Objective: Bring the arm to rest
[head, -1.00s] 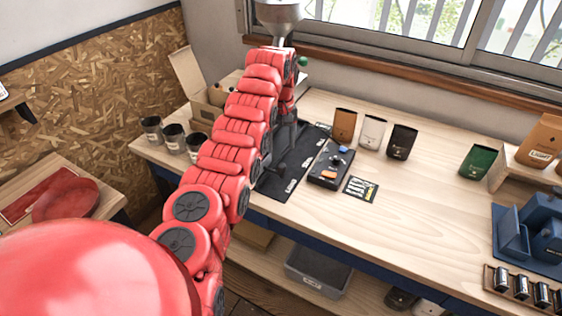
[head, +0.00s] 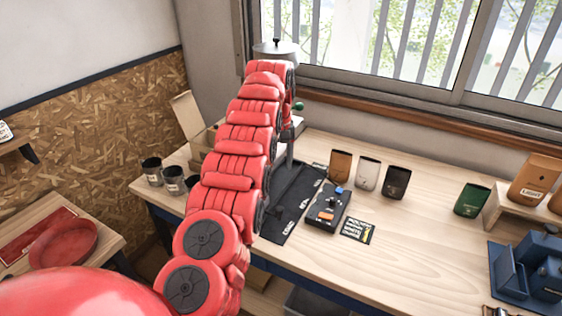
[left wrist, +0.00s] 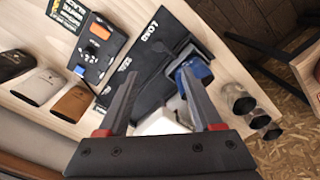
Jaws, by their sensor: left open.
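My left arm (head: 243,150) reaches up and forward over the bench in the head view. Its gripper is mostly hidden behind the red arm links there. In the left wrist view my left gripper (left wrist: 160,80) is open, its two fingers apart with nothing held between them. Below the fingers lie a black mat (left wrist: 150,55) with white lettering and a blue item (left wrist: 196,70) partly covered by one finger. My right gripper is in neither view.
A dark control box (head: 328,208) sits beside the mat. Brown (head: 340,166), white (head: 367,174) and black (head: 396,182) pouches stand behind it, a green one (head: 471,200) farther right. Metal cups (head: 173,180) stand at the bench's left end. Bench (head: 415,235) is clear right of centre.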

